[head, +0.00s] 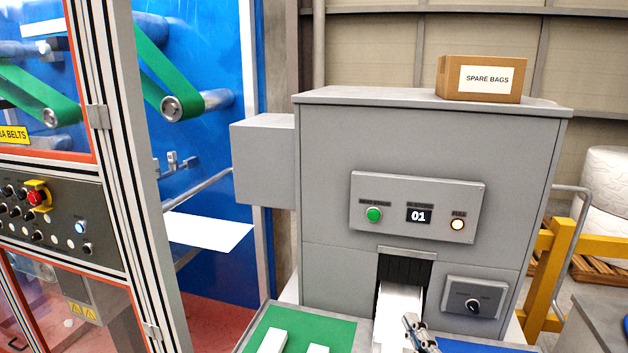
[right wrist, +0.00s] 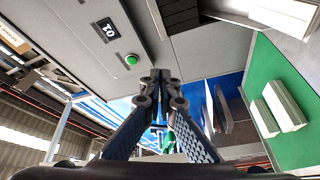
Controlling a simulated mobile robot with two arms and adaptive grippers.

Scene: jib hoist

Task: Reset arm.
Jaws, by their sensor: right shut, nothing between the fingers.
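My right gripper (head: 420,330) shows at the bottom of the head view, in front of the grey machine's dark slot (head: 404,270). It overlaps the right side of a white piece (head: 390,312) lying in the slot's outlet; I cannot tell whether they touch. In the right wrist view the two fingers (right wrist: 158,82) are closed together with nothing between them. My left gripper is not in view.
The grey machine (head: 330,150) has a panel with a green button (head: 373,215), a 01 display (head: 418,216) and a lit button (head: 457,224). White pieces (head: 272,341) lie on a green surface (head: 330,330) at left. A knob box (head: 474,299) sits right.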

